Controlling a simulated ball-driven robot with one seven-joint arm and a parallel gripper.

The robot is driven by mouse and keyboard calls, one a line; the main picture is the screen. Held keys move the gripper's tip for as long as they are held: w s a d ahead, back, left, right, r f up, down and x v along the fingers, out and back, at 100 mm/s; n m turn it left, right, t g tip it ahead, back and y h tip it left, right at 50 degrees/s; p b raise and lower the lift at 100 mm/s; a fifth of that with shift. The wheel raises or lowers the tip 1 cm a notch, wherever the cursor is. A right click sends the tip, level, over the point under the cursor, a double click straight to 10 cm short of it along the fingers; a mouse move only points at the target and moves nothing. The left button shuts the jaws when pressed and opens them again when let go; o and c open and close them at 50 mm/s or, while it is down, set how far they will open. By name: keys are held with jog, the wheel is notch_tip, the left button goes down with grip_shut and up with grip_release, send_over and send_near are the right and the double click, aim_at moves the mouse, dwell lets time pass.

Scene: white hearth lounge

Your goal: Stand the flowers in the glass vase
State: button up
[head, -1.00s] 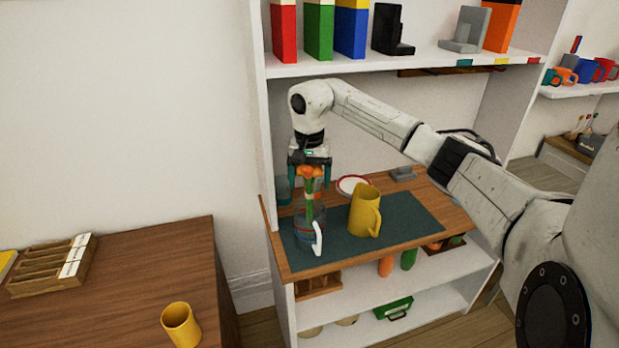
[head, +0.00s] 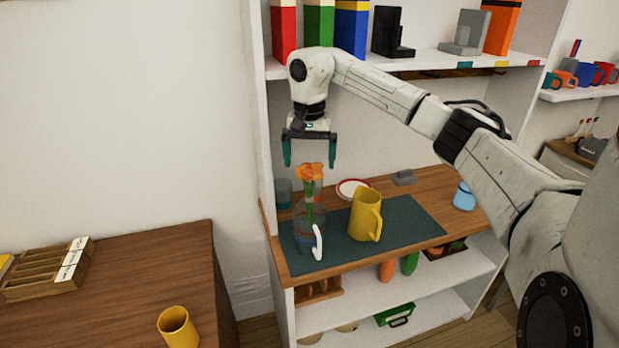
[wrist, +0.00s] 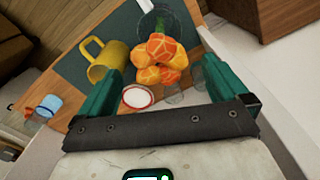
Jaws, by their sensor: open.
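A yellow pitcher (head: 363,215) stands right of the vase. A red-rimmed plate (head: 353,188) and a clear glass (head: 283,192) are behind. A blue-topped jar (head: 464,197) is at the right. The shelf with books (head: 351,30) is above my arm.

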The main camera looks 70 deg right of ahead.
jog(key=shift+r+b, duration=0.3)
jog(key=shift+r, duration=2.25)
jog(key=shift+w, duration=0.1)
